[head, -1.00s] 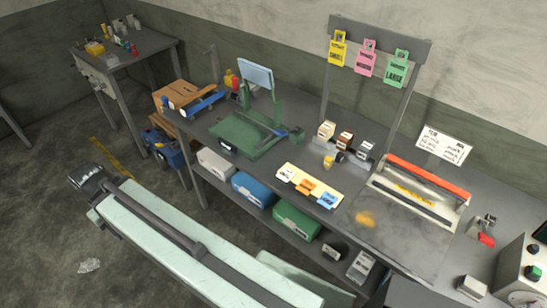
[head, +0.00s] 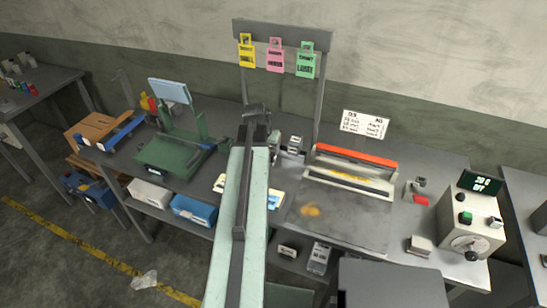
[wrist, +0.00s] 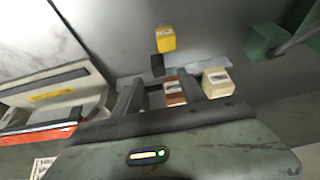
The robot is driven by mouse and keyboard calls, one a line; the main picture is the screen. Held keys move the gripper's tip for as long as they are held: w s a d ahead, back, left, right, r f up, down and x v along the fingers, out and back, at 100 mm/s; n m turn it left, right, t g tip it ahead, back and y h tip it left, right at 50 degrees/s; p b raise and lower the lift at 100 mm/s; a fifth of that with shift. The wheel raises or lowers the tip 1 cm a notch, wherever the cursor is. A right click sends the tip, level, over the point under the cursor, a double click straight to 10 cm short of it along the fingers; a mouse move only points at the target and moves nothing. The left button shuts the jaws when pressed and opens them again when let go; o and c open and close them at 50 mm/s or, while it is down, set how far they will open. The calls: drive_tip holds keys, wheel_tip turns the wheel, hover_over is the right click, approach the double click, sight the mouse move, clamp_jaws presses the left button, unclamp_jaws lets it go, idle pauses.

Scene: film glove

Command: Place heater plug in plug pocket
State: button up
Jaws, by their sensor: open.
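I cannot tell for sure which piece is the heater plug or which is the plug pocket. A small red piece (head: 421,200) lies by a grey fitting (head: 418,184) on the bench, right of the heat sealer. My gripper (wrist: 172,90) is open above the bench in the wrist view, its dark fingers apart. A brown labelled block (wrist: 175,92) shows between the fingers; a cream block (wrist: 217,83) is beside the right finger. A yellow piece (wrist: 165,39) and a small black one (wrist: 157,65) lie beyond. My arm hides part of this area in the head view.
The heat sealer (head: 355,152) has a red bar. The control box (head: 470,222) with dial stands at right, a small pale box (head: 419,245) left of it. A green stand (head: 175,150) is at left. A rack (head: 280,30) with coloured tags rises behind. Bare bench lies before the sealer.

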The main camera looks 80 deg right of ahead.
sight(273, 154)
drive_tip(key=b+x, duration=0.2)
drive_tip(key=shift+s+d+f, duration=0.15)
drive_tip(key=shift+s+f, duration=0.15)
drive_tip(key=shift+f, duration=0.05)
drive_tip(key=b+x, duration=0.5)
drive_tip(key=shift+d+f, duration=0.1)
drive_tip(key=shift+f, duration=0.1)
drive_tip(key=shift+r, duration=0.2)
clamp_jaws()
